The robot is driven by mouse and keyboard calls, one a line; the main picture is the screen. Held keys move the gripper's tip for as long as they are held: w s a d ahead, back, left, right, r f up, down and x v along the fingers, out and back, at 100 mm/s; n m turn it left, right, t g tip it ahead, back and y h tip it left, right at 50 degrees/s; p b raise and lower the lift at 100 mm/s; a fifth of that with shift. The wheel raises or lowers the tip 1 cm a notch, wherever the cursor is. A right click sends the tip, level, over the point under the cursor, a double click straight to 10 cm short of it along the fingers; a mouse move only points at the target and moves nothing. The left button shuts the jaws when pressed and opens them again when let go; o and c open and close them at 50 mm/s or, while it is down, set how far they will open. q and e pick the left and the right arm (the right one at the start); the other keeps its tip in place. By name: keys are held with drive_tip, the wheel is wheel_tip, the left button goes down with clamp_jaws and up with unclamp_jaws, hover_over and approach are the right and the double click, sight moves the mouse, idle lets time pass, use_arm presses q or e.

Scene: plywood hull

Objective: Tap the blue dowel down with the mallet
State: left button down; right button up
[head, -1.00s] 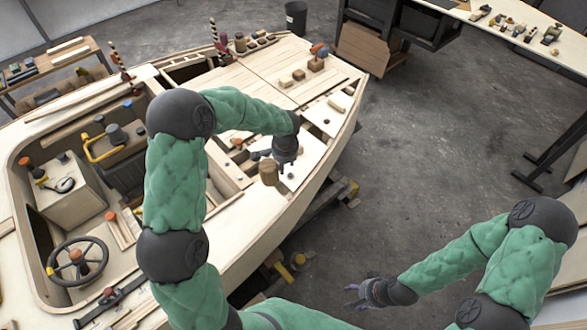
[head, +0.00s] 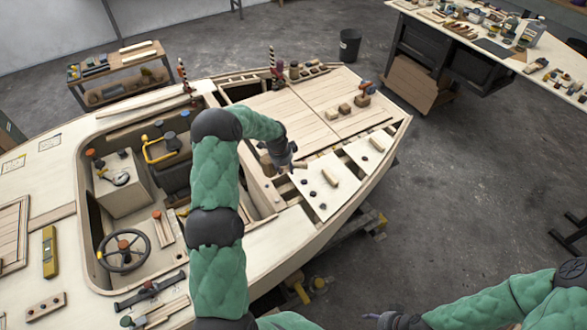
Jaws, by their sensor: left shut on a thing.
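My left gripper (head: 286,161) is over the boat's foredeck, shut on the mallet. The mallet's pale wooden head (head: 267,162) shows just left of the fingers; the fingers hide much of the rest. A pale deck panel (head: 340,199) lies below and right of the gripper, with small dark pegs (head: 312,193) standing on it. I cannot tell which of them is the blue dowel; their colour is too dark and small to read. The mallet appears clear of these pegs. My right gripper (head: 384,318) is at the bottom edge, partly cut off, away from the hull.
Wooden blocks (head: 344,109) and a drill-like tool (head: 364,89) sit on the far deck. A steering wheel (head: 124,250) and a yellow level (head: 50,252) are at left. A workbench (head: 470,38) stands at back right.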

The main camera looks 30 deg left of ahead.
use_arm(q)
drive_tip(key=shift+a, duration=0.3)
drive_tip(key=shift+s+b+x, duration=0.2)
drive_tip(key=shift+b+x, duration=0.2)
drive_tip(key=shift+x, duration=0.5)
drive_tip(key=shift+s+b+x, duration=0.15)
drive_tip(key=shift+b+x, duration=0.25)
drive_tip(key=shift+x, duration=0.45)
drive_tip(key=shift+s+b+x, duration=0.2)
drive_tip(key=shift+b+x, duration=0.2)
drive_tip(key=shift+x, duration=0.5)
drive_tip(key=shift+f, duration=0.1)
